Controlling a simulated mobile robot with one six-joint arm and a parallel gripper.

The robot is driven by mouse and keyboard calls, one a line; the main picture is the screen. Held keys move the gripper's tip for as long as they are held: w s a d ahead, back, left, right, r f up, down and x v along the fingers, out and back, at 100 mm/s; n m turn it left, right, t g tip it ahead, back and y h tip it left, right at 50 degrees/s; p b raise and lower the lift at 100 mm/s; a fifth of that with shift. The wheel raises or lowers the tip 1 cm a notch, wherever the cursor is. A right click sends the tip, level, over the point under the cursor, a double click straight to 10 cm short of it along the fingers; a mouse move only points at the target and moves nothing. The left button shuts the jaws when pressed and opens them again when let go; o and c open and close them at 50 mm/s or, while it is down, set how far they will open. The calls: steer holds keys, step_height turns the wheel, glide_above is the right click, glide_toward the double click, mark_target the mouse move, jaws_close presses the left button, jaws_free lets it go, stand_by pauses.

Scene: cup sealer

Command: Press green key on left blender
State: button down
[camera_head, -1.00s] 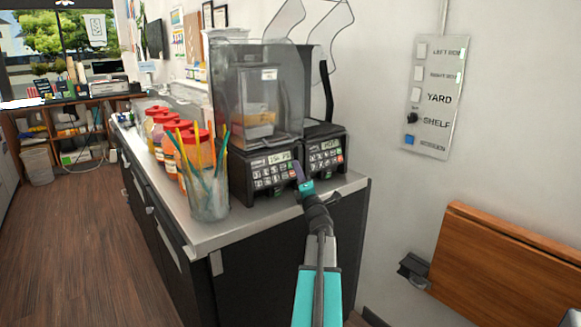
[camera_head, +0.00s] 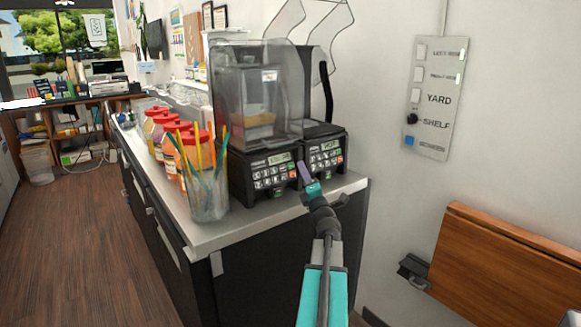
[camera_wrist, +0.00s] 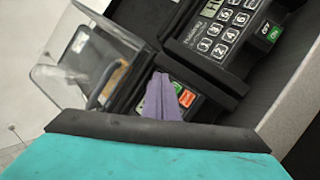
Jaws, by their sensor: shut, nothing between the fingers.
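The left blender (camera_head: 262,165) stands on the counter, a black base with a keypad and a clear cover over a jar. In the wrist view its keypad end shows a green key (camera_wrist: 177,88) beside a red key (camera_wrist: 187,99). My gripper (camera_head: 303,171) is shut and empty, in front of the gap between the two keypads in the head view. In the wrist view its purple fingertips (camera_wrist: 163,98) lie over this keypad end, just beside the green key, and hide part of the keypad. I cannot tell whether they touch it.
The right blender (camera_head: 325,157) stands close beside it; its keypad (camera_wrist: 222,28) fills the top of the wrist view. A cup of straws (camera_head: 208,195) and red-lidded jars (camera_head: 170,140) stand to the left on the counter (camera_head: 240,222). A wall switch panel (camera_head: 436,100) is at right.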

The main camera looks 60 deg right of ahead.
steer(key=shift+s+a+r, duration=0.15)
steer(key=shift+s+r, duration=0.05)
steer(key=shift+s, duration=0.25)
steer(key=shift+s+a+r, duration=0.15)
steer(key=shift+s, duration=0.3)
